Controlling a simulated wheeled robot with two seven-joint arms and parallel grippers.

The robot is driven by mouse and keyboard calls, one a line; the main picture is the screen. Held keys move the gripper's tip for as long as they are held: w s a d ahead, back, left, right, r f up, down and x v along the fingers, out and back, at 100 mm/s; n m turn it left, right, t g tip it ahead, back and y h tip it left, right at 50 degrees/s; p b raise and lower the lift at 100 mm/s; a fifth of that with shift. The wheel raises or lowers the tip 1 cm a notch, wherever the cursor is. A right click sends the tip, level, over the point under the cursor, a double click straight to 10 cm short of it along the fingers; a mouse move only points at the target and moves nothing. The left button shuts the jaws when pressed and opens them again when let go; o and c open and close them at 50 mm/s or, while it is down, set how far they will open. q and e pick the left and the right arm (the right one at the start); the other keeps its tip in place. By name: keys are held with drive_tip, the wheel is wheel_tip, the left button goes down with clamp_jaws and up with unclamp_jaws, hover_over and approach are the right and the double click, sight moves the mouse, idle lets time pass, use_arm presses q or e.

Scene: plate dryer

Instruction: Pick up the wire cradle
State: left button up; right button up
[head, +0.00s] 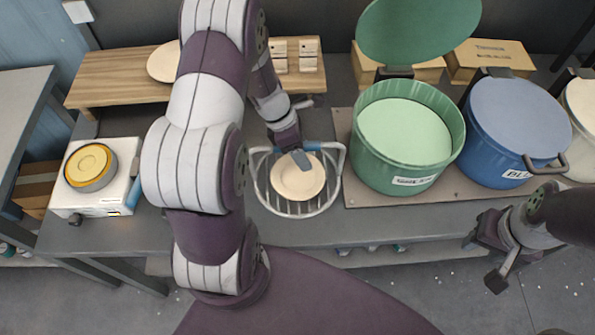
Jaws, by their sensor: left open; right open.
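The wire cradle (262,186) is a pale grey-blue wire basket with a light blue handle on the counter, near the middle of the head view. A cream plate (298,184) lies in it. My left gripper (301,157) is open at the cradle's back side, over the far edge of the plate. One finger shows clearly; the other is mostly hidden, and I cannot tell whether it touches the rim or handle. My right gripper (481,263) is open and empty, in front of the counter at the lower right.
A green pot (378,171) with its lid raised and a blue pot (508,137) stand on a mat to the right. A white device (127,160) with a yellow-topped disc is at the left. A wooden shelf (118,81) stands behind.

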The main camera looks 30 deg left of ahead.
use_arm(q)
drive_tip(key=shift+s+a, duration=0.1)
drive_tip(key=shift+s, duration=0.05)
drive_tip(key=shift+f, duration=0.2)
idle(0.3)
drive_tip(key=shift+c, duration=0.3)
clamp_jaws()
